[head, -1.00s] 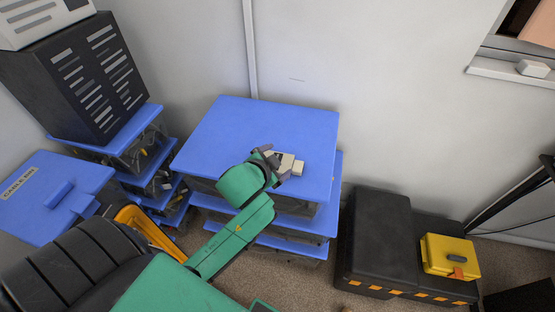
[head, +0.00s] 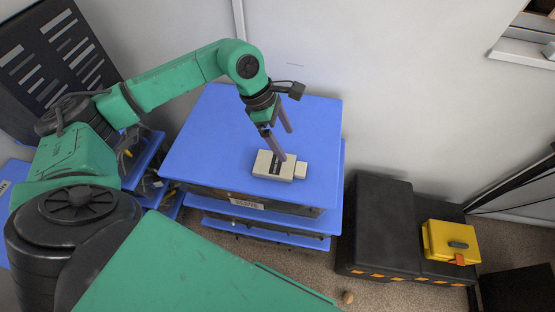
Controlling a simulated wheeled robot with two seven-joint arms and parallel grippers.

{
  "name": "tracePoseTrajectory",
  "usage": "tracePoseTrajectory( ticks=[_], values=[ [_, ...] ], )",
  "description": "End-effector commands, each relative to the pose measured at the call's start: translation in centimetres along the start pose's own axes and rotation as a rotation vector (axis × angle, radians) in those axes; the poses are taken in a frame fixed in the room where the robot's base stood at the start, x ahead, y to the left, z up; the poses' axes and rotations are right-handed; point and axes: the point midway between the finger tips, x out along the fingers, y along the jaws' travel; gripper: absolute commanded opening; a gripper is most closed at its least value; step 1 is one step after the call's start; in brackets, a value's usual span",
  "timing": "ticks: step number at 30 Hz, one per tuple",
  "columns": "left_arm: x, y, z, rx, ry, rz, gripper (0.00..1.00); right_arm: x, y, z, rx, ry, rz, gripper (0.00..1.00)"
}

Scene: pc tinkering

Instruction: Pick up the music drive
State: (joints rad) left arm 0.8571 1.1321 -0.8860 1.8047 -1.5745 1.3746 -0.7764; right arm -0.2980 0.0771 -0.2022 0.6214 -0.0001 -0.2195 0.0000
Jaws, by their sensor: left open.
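The music drive (head: 288,170) is a small cream stick with a dark band, shaped like a USB stick. It lies flat on the blue lid (head: 205,150) of a stacked bin in the head view. My left gripper (head: 284,145) comes down from above with its fingers pointing at the lid. It is open, and one fingertip is at the drive's back edge, partly in front of it. The other finger is further back and higher in the picture. I cannot tell whether a finger touches the drive. My right gripper is not in view.
The rest of the blue lid is clear. A wall stands close behind the bins. A black case (head: 376,225) stands to the right, with a yellow box (head: 450,242) on its lower part. A dark slotted tower (head: 58,50) stands at the left.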

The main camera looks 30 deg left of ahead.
Motion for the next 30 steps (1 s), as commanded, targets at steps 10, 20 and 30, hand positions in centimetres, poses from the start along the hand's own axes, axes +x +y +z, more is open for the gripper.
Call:
tracePoseTrajectory(
  ticks=[10,20,30],
  values=[
    [6.6,-0.2,0.3,-0.001,-0.005,-0.004,0.95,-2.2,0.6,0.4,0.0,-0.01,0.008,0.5],
    [11.4,-0.5,0.3,0.0,-0.007,-0.001,0.95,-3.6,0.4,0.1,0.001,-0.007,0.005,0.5],
    [11.3,-0.5,0.3,-0.001,-0.007,0.0,0.18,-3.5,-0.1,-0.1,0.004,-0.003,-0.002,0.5]
  ],
)
